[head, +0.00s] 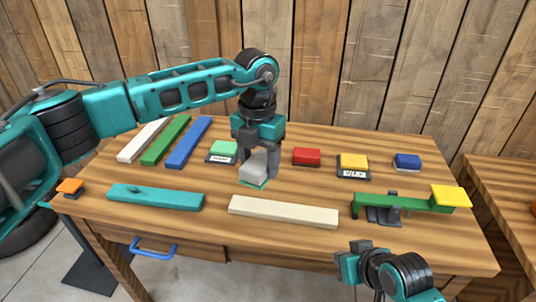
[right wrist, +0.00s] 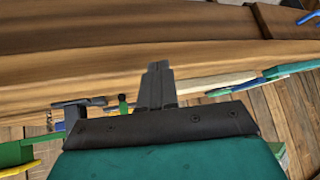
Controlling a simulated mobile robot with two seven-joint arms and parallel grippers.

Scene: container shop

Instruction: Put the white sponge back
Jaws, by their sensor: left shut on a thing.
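The white sponge (head: 254,166), a pale block with a green underside, is near the middle of the table. My left gripper (head: 257,160) reaches down from above and is shut on it. I cannot tell whether its underside touches the table. My right gripper (head: 356,250) is at the front right, past the table's front edge in the head view. In the right wrist view its fingers (right wrist: 157,88) are together with nothing between them.
Behind are a green block (head: 223,149) on a label, a red block (head: 307,156), a yellow block (head: 354,160) on a label and a blue block (head: 407,160). A cream bar (head: 284,211) lies in front. A green beam (head: 405,203) on a stand carries a yellow block (head: 451,196). A teal bar (head: 155,197) lies left.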

